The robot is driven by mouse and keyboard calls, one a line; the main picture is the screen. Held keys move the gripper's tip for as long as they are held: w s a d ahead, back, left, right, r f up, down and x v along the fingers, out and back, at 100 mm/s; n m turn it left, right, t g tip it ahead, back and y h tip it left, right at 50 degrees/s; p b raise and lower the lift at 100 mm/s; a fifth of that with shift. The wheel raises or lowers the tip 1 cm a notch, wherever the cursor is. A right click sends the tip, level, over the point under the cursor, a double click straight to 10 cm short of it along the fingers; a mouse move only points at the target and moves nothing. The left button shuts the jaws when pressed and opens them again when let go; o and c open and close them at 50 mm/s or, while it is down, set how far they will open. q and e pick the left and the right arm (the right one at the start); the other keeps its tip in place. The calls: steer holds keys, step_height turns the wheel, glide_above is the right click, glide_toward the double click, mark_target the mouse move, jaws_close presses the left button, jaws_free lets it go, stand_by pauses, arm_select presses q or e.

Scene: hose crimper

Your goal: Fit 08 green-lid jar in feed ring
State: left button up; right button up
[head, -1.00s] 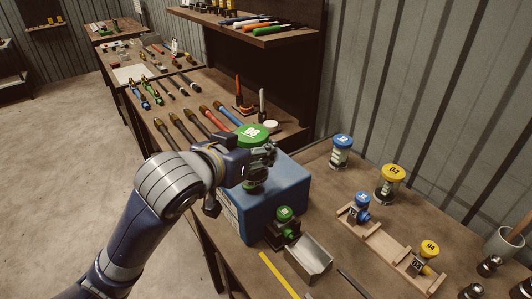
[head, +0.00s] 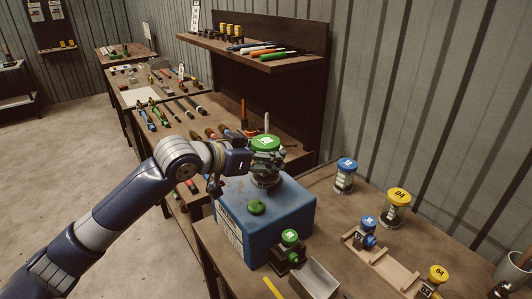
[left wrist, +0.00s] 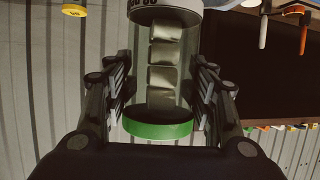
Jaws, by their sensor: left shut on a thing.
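The green-lid jar (head: 266,144) is upright at the back part of the blue machine's top (head: 240,190). My left gripper (head: 266,165) is shut around its body just below the lid. In the left wrist view the jar (left wrist: 163,75) appears lid-down between the two fingers, with pale pieces inside its clear body. A white band (left wrist: 165,14) with cut-off dark lettering is at its far end. My right gripper is out of view.
A green knob (head: 256,207) is on the machine's top. A blue-lid jar (head: 346,175) and a yellow-lid jar (head: 396,208) stand right, behind a wooden rack (head: 395,270). A shelf (head: 262,50) overhangs the back bench.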

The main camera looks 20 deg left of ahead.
arm_select(q)
steer(key=w+f, duration=0.1)
steer(key=w+a+f+p, duration=0.1)
steer(key=w, duration=0.1)
steer(key=w+f+p, duration=0.1)
steer(key=w, duration=0.1)
steer(key=shift+w+a+f, duration=0.15)
steer(key=shift+w+a, duration=0.1)
steer(key=shift+a, duration=0.15)
steer(key=shift+f, duration=0.35)
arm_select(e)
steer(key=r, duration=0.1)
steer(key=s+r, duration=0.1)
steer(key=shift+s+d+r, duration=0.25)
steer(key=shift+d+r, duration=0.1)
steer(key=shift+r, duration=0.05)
arm_select(q)
steer(key=shift+f, duration=0.15)
steer(key=o, duration=1.3)
steer(key=shift+c, duration=0.2)
